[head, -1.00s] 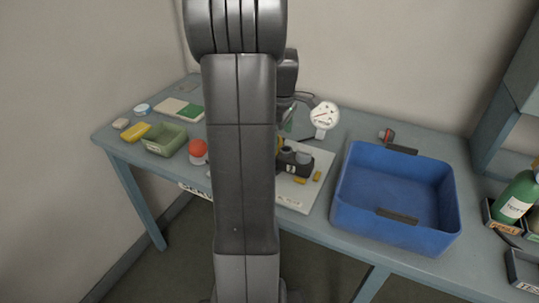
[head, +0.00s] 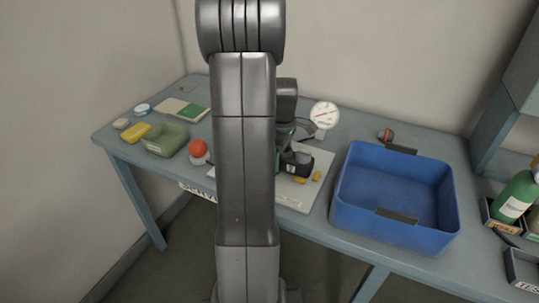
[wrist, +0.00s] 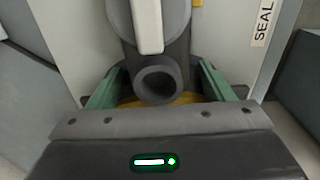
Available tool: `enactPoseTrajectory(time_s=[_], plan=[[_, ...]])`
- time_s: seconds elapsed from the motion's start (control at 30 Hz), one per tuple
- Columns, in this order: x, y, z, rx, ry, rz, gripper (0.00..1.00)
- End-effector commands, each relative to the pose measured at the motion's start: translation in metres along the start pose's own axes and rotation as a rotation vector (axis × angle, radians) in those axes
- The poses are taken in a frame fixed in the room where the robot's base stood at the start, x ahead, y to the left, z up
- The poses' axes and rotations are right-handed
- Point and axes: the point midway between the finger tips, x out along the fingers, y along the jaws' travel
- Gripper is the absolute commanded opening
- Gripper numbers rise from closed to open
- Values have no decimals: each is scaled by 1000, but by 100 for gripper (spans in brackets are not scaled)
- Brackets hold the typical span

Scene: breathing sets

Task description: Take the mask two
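A dark mask (head: 299,160) with a grey round part lies on the pale board (head: 292,199) at the middle of the table, partly hidden by my arm. In the wrist view the mask's dark round port (wrist: 159,84) shows between my green fingers, with yellow behind it. My gripper (wrist: 162,82) is low over the mask, its fingers wide apart, one on each side of the dark part. I cannot tell whether they touch it. In the head view the fingers are mostly hidden behind my arm.
A large blue bin (head: 393,231) stands to the right. A round white gauge (head: 324,115) stands behind the board. At left are a green tray (head: 165,139), a yellow item (head: 135,133) and a red-topped item (head: 198,150). A green bottle (head: 516,198) is at far right.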

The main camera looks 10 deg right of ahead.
Motion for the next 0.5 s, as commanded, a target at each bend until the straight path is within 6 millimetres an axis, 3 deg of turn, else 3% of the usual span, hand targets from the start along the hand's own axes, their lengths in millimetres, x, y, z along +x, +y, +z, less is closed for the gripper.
enactPoseTrajectory(time_s=[0.03,0.27,0.5], plan=[[0,0,0,0,0,0,62],[0,0,-1,0,3,1,17],[-1,1,-3,0,6,5,14]])
